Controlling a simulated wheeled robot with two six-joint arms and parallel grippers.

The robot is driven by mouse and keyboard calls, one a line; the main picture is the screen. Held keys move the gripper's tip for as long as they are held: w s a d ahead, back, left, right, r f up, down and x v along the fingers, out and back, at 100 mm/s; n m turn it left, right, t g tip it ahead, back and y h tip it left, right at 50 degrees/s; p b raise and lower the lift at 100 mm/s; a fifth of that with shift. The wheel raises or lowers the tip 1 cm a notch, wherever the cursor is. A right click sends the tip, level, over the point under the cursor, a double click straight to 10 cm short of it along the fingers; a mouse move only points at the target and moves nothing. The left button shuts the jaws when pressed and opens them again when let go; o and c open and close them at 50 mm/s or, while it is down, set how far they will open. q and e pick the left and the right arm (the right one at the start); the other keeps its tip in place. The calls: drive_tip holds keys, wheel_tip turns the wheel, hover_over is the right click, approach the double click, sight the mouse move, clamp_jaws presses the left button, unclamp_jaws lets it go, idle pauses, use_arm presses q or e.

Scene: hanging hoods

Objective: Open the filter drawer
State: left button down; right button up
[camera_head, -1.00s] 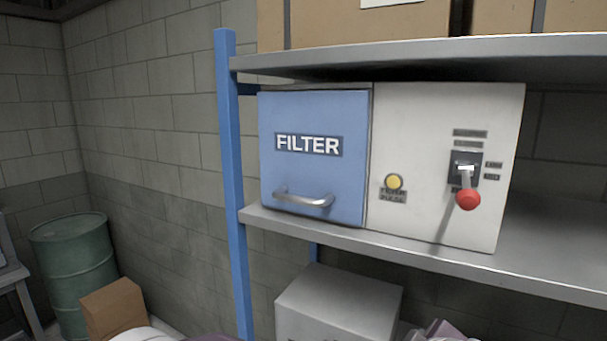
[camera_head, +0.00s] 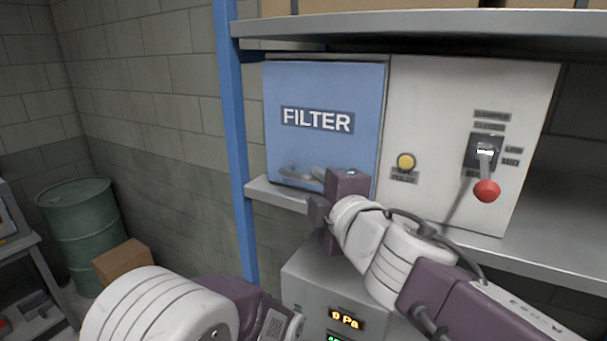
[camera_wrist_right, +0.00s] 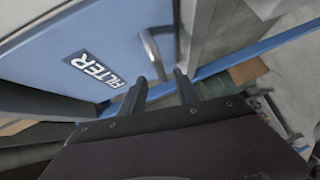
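The blue filter drawer (camera_head: 322,85) with its FILTER label sits shut in the housing on the shelf. Its bar handle (camera_head: 296,173) is low on the front, partly covered by my right gripper (camera_head: 322,188). In the right wrist view, the drawer (camera_wrist_right: 60,55) is tilted and the handle (camera_wrist_right: 152,50) stands just ahead of the fingertips. My right gripper (camera_wrist_right: 161,78) shows two fingers apart with nothing between them; contact with the handle cannot be made out. My left arm enters at the lower left of the head view; its fingers are not visible.
The pale panel beside the drawer has a yellow button (camera_head: 406,162) and a red-knobbed lever (camera_head: 486,190). A blue post (camera_head: 231,150) stands left of the drawer. A grey box with a "0 Pa" display (camera_head: 345,320) is below. A green drum (camera_head: 80,225) stands far left.

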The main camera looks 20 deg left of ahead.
sight(308, 178)
drive_tip(key=p+x, duration=0.1)
drive_tip(key=x, duration=0.6)
drive_tip(key=shift+w+a, duration=0.2)
drive_tip(key=shift+w, duration=0.05)
drive_tip(key=shift+s+d+r, duration=0.15)
drive_tip(key=shift+s+d, duration=0.4)
drive_tip(key=c, duration=0.4)
clamp_jaws()
drive_tip(key=shift+r, duration=0.2)
